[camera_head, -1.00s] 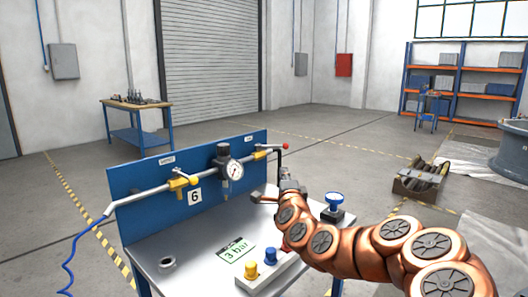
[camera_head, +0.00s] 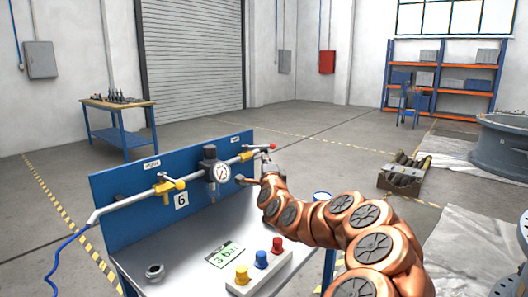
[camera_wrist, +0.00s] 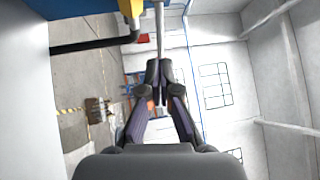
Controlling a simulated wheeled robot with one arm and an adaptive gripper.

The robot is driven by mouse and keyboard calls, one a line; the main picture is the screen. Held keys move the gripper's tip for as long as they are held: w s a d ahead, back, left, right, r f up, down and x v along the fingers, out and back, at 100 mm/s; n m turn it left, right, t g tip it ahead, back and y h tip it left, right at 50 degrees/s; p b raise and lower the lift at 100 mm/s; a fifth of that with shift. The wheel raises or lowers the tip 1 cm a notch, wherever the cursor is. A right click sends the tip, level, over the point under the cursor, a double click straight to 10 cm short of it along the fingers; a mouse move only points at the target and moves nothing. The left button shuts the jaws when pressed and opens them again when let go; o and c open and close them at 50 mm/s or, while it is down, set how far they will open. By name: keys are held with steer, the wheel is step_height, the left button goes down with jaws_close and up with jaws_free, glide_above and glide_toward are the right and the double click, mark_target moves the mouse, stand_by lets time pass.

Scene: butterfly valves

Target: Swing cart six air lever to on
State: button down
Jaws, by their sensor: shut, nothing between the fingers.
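Cart six has a blue back panel (camera_head: 120,190) with a "6" plate (camera_head: 182,200). A pale pipe (camera_head: 125,203) runs along it, with a yellow valve (camera_head: 170,187) at left, a round gauge (camera_head: 220,172) and a second yellow valve (camera_head: 247,155) at right. A red ball knob (camera_head: 272,147) shows at the pipe's right end. In the wrist view, my gripper (camera_wrist: 158,72) is shut and empty, close to a silver rod (camera_wrist: 160,22). Contact cannot be told.
The cart top holds a ring-shaped part (camera_head: 155,272), a "3 bar" card (camera_head: 225,254) and a box with yellow, blue and red buttons (camera_head: 262,272). A dark bar (camera_wrist: 95,45) and yellow part (camera_wrist: 131,8) lie near my fingers.

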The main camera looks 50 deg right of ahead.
mark_target(263, 147)
steer(key=shift+p+x, duration=0.35)
steer(key=shift+x, duration=2.65)
